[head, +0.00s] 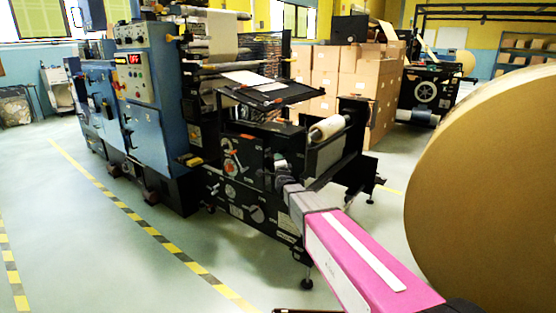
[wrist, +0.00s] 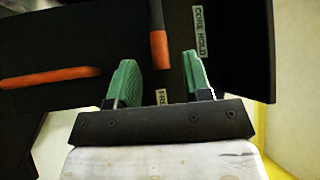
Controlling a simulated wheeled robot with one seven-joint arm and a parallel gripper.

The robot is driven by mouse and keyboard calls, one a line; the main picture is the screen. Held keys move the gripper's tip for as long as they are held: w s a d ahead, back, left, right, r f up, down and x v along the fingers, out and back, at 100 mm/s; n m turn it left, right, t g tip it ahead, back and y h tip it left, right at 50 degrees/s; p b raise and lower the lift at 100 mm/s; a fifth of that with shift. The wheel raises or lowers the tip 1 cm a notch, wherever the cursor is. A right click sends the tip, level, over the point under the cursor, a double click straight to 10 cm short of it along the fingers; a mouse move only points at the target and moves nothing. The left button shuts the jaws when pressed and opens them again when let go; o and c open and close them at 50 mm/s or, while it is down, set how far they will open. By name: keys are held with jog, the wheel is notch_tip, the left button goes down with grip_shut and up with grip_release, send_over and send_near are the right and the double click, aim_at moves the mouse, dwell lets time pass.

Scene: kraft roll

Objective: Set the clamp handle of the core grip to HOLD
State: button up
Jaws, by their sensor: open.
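An orange handle (wrist: 157,38) stands upright in the wrist view on a black panel. Its lower end lies between the tips of my gripper (wrist: 158,62), with a gap on both sides. The green fingers are apart and hold nothing. A label that seems to read CORE HOLD (wrist: 200,31) is right of the handle. A label FREE (wrist: 161,97) shows between the fingers, partly hidden, below the handle's end. The handle points down toward FREE. In the head view my gripper (head: 281,168) is at the black unwind stand (head: 250,200), small and dark.
A second orange bar (wrist: 50,77) lies left of the fingers in the wrist view. A huge kraft roll (head: 490,170) stands close on the right. Cardboard boxes (head: 340,85) are stacked behind the stand. The floor at left, with striped tape (head: 120,203), is clear.

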jog(key=x, duration=0.3)
jog(key=shift+w, duration=0.35)
grip_shut()
jog(key=shift+r+n+g, duration=0.35)
jog(key=shift+n+g, duration=0.65)
grip_release()
